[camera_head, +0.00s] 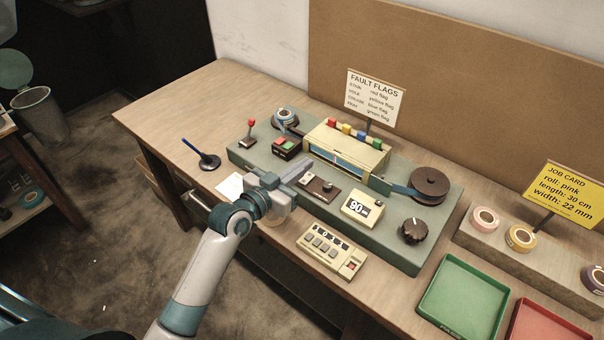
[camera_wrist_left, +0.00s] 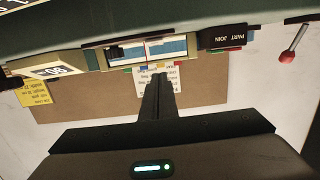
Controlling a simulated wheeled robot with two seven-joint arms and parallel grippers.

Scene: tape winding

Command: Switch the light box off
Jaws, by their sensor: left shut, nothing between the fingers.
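The light box (camera_head: 347,148) is a cream box with a long window and several coloured flags on top, in the middle of the green-grey machine. Its window (camera_wrist_left: 148,50) shows blue and white in the left wrist view; I cannot tell for sure whether it is lit. A brown plate with small metal switches (camera_head: 319,187) lies in front of the box. My left gripper (camera_head: 306,165) is shut and empty, its tips over the machine just in front of the box, left of the brown plate. The fingers (camera_wrist_left: 157,92) also show closed in the left wrist view. My right gripper is out of view.
A red-and-green button block (camera_head: 286,148) and a red-knobbed lever (camera_head: 250,130) stand left of the gripper. A cream 90 display (camera_head: 361,209), a dark knob (camera_head: 415,231) and a keypad (camera_head: 331,250) lie to the right and front. Trays and tape rolls are at right.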

